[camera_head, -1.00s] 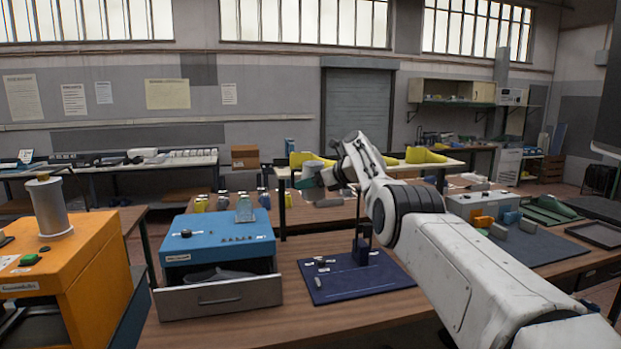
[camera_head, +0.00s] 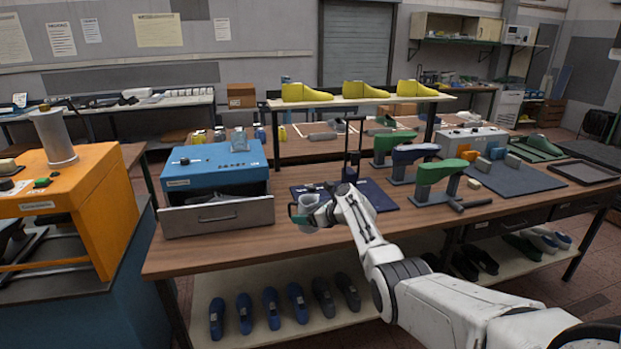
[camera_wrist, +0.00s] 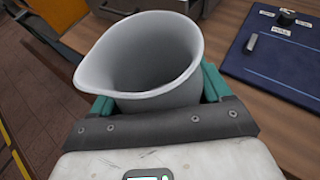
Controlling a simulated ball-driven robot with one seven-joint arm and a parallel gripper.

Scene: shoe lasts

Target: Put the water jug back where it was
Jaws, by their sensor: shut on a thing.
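The water jug is a light grey open vessel with a spout (camera_wrist: 140,90); its wide mouth faces the wrist camera and its inside looks empty. My gripper (camera_head: 300,214) has green fingers, shut on the jug's sides in the wrist view. In the head view the jug (camera_head: 309,202) shows small at the end of my arm, near the wooden bench's (camera_head: 240,246) front edge. I cannot tell whether its base touches anything; its lower part is hidden by the gripper.
A blue machine (camera_head: 214,167) with an open drawer (camera_head: 218,215) stands left of the jug. Green and blue shoe-last holders (camera_head: 432,180) stand further right. Shoes (camera_head: 270,306) lie on the shelf below.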

